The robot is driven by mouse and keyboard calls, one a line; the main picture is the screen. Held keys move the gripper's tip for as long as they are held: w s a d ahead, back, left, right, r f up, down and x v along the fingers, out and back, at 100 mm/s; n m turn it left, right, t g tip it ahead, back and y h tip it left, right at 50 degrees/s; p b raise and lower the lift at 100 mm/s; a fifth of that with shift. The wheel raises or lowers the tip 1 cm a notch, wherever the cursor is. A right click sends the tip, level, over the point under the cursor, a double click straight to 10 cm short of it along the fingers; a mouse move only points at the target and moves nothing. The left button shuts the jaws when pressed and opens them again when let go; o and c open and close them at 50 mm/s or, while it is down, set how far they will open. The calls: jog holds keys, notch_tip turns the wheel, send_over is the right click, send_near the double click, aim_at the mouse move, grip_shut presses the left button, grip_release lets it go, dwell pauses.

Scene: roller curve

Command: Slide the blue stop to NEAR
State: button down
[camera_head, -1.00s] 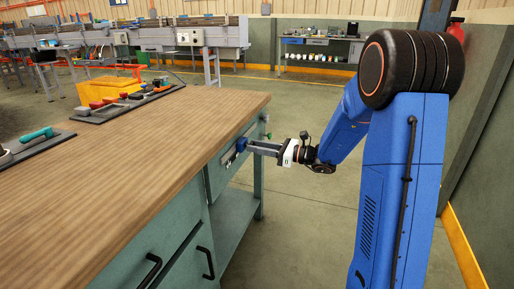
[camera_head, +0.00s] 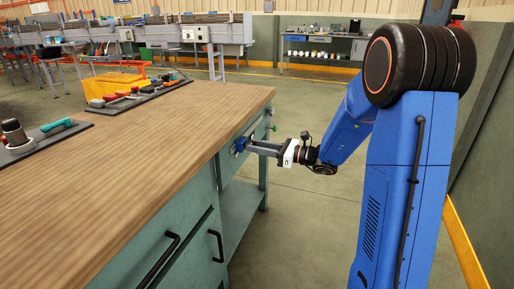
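The blue stop (camera_head: 240,146) is a small blue piece on the green side face of the workbench (camera_head: 150,150), just below the wooden top's edge. My gripper (camera_head: 250,147) reaches in from the right, with its fingers at the blue stop. The fingers appear shut on it, though the contact is small and partly hidden. No NEAR mark can be read at this size.
Black handles (camera_head: 217,246) stick out of the bench front nearer to me. Small green knobs (camera_head: 272,127) sit near the far corner. Tool trays (camera_head: 45,139) and a yellow bin (camera_head: 112,86) stand on the top.

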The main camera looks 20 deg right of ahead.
jog(key=c, duration=1.4)
grip_release()
jog(key=shift+s+a, duration=0.15)
jog(key=shift+s, duration=0.1)
jog(key=shift+c, duration=0.2)
jog(key=v, duration=1.7)
jog(key=shift+s, duration=0.1)
